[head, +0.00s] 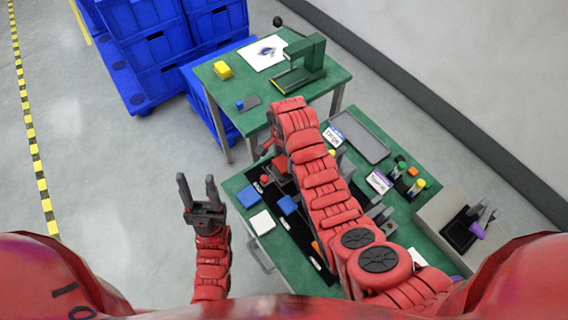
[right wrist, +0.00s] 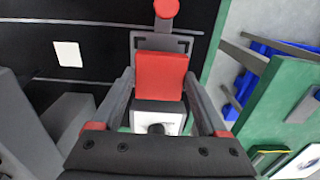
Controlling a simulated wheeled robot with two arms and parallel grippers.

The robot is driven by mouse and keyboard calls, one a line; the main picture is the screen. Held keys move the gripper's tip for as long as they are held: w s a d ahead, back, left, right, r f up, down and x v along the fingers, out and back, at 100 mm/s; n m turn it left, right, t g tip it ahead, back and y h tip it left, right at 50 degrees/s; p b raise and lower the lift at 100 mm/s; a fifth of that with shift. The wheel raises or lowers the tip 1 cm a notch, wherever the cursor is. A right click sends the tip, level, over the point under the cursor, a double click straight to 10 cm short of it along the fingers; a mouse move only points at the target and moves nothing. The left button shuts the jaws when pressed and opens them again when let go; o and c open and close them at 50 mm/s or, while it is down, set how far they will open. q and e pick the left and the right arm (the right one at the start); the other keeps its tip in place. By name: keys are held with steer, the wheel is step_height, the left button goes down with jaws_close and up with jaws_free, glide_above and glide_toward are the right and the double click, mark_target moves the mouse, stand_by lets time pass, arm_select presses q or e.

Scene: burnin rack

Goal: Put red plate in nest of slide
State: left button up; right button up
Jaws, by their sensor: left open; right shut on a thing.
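The red plate (right wrist: 160,78) is between the two fingers of my right gripper (right wrist: 160,102) in the right wrist view. The fingers lie along its sides and are shut on it. A grey slide (right wrist: 148,42) with a red knob (right wrist: 166,8) is just beyond the plate. The plate overlaps the slide in this view, so I cannot tell whether it is seated in the nest or held above it. In the head view the red knob (head: 264,179) shows, while my right arm hides much of the slide. My left gripper (head: 200,197) is open and empty, left of the bench.
The green bench (head: 236,184) holds a blue plate (head: 248,196), a white plate (head: 262,222), another blue piece (head: 288,204) and a grey tray (head: 362,136). Blue crates (head: 160,50) stand back left.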

mark_target(284, 162)
step_height(284, 162, down, 2)
steer(key=shift+f+p, duration=0.2)
steer(key=shift+p, duration=0.35)
steer(key=shift+f, duration=0.2)
steer(key=shift+f, duration=0.1)
